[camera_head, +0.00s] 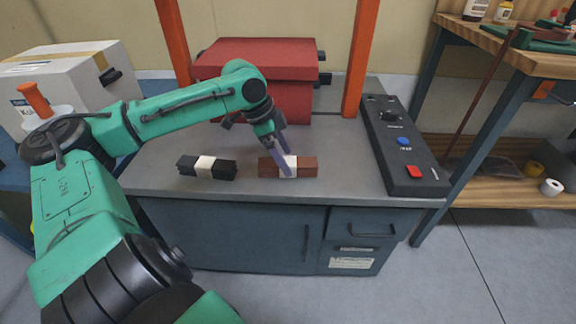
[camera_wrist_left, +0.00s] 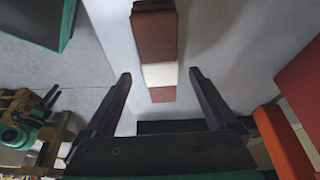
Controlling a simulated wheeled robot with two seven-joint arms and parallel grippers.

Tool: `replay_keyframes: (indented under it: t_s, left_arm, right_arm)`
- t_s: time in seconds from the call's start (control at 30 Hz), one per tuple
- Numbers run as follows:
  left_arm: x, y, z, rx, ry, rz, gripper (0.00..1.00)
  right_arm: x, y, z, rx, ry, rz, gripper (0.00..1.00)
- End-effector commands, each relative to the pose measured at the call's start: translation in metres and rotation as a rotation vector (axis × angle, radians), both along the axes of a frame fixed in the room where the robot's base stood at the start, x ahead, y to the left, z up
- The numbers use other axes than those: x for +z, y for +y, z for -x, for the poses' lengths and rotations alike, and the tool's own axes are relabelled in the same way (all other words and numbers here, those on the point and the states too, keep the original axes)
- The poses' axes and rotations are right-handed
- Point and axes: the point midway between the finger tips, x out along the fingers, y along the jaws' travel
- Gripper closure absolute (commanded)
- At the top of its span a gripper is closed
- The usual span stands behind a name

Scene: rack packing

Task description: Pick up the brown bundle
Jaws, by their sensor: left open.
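The brown bundle (camera_head: 307,167) lies on the grey bench top, with a white band around its middle. It also shows in the left wrist view (camera_wrist_left: 155,38), ahead of and between the fingers. My left gripper (camera_head: 284,160) is at the bundle, its fingers pointing down and overlapping the white band in the head view. In the left wrist view the left gripper (camera_wrist_left: 160,78) is open, with a clear gap on both sides of the bundle. Whether the fingers touch it I cannot tell. My right gripper is not in view.
A black bundle (camera_head: 207,167) with a white band lies to the left. A red box (camera_head: 255,60) stands behind, between orange posts (camera_head: 361,55). A black control panel (camera_head: 396,145) with buttons lies at the right. The bench front edge is close to the bundles.

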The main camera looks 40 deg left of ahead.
Motion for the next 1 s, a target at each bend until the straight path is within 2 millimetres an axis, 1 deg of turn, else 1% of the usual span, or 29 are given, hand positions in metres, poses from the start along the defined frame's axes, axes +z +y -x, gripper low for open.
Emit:
replay_keyframes:
  t_s: [0.03,0.1,0.2,0.37,0.4,0.47,0.5,0.57,0.6,0.63,0.87,0.97,1.0]
  left_arm:
    - [-0.004,-0.003,-0.002,-0.001,0.000,0.008,0.09]
    - [-0.013,-0.005,-0.004,0.000,-0.002,0.006,0.09]
    - [-0.020,-0.007,-0.006,0.001,-0.001,0.002,0.09]
    - [-0.021,-0.006,-0.006,0.000,0.000,-0.001,0.09]
    - [-0.021,-0.006,-0.006,0.000,0.000,-0.001,0.13]
    - [-0.021,-0.006,-0.006,0.000,0.000,-0.001,0.35]
    - [-0.021,-0.006,-0.006,0.000,0.000,-0.001,0.51]
    - [-0.021,-0.006,-0.006,0.000,0.000,-0.001,0.74]
    - [-0.021,-0.006,-0.006,0.000,0.000,-0.001,0.89]
    - [-0.021,-0.006,-0.006,0.000,0.000,-0.001,1.00]
    - [-0.020,-0.006,-0.006,0.001,-0.001,-0.001,1.00]
    - [-0.016,-0.006,-0.006,0.001,-0.002,0.000,1.00]
    - [-0.013,-0.006,-0.006,0.000,-0.004,-0.001,1.00]
  right_arm:
    - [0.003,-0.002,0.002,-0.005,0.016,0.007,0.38]
    - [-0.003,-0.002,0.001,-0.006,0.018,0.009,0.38]
    - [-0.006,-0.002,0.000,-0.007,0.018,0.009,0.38]
    - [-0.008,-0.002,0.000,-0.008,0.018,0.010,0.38]
    - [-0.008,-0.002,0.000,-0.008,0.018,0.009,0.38]
    - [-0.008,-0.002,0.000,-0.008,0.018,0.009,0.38]
    - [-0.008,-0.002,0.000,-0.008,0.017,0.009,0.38]
    - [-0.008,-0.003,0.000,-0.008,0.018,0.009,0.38]
    - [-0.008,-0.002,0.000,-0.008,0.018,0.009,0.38]
    - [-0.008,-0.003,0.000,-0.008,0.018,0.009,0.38]
    - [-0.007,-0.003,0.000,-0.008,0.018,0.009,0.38]
    - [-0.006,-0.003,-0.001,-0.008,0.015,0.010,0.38]
    - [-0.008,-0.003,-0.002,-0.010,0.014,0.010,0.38]
